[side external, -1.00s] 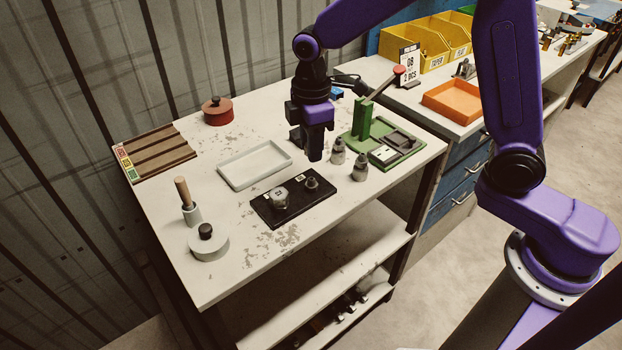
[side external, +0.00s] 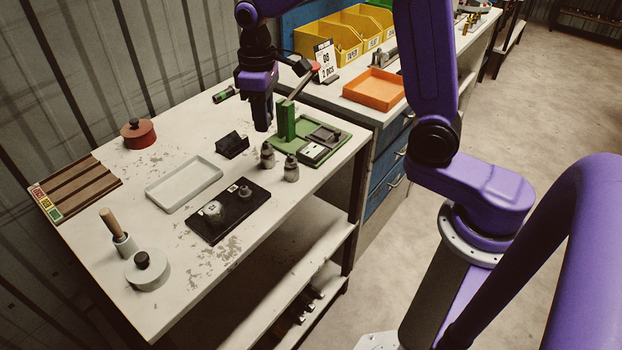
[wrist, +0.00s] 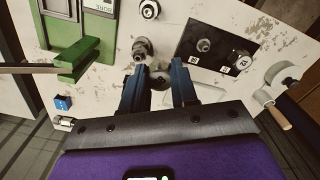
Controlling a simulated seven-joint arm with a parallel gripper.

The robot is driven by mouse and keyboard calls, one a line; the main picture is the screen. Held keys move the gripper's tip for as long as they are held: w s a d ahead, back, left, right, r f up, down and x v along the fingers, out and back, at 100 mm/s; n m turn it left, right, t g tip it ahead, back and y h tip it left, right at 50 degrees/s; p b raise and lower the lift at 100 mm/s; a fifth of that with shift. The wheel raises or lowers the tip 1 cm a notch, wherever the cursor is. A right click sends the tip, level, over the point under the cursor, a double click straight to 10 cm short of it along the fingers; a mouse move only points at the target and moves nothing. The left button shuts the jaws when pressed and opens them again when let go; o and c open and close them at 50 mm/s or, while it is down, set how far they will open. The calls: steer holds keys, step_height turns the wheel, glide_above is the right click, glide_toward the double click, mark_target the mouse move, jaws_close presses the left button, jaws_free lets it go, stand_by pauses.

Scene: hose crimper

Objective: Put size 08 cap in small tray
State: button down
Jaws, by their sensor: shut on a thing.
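In the side view my gripper (side external: 262,118) hangs above the bench near the green press. In the wrist view its two blue fingers (wrist: 159,66) are shut on a small dark grey round piece (wrist: 158,80), seemingly a cap; its size mark cannot be read. A shallow white tray (side external: 158,200) lies on the bench, apart from the gripper, and is partly hidden behind a finger in the wrist view. A black plate (side external: 238,215) carries small round metal pieces, including a grey one (side external: 245,191). A sign (side external: 326,60) appears to read 08, 2 pcs.
Two grey fittings (side external: 267,155) (side external: 291,168) stand below my gripper beside the green press (side external: 287,122). A black holder (side external: 232,145) is beside them.

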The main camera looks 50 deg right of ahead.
steer(key=s+d+r+m, duration=0.1)
steer(key=d+r+m, duration=0.1)
steer(key=d+m, duration=0.6)
steer(key=shift+r+m, duration=0.25)
steer(key=shift+m, duration=0.25)
steer(key=w+a+f+m, duration=0.1)
steer(key=a+f, duration=0.1)
steer(key=a, duration=0.5)
steer(key=w+a+f+m, duration=0.1)
steer(key=a+f, duration=0.1)
steer(key=a, duration=0.5)
steer(key=w+a+f, duration=0.1)
steer(key=w, duration=0.1)
steer(key=w+f, duration=0.1)
steer(key=w, duration=0.2)
steer(key=w+a+f, duration=0.1)
steer(key=w+f, duration=0.1)
steer(key=w, duration=0.1)
steer(key=shift+w+a, duration=0.2)
steer(key=shift+a, duration=0.15)
glide_above(199, 175)
steer(key=s, duration=0.1)
step_height(199, 175, down, 4)
steer(key=shift+d+f, duration=0.15)
steer(key=shift+f, duration=0.05)
steer(key=shift+w+f, duration=0.55)
steer(key=shift+f, duration=1.65)
steer(key=shift+f, duration=0.15)
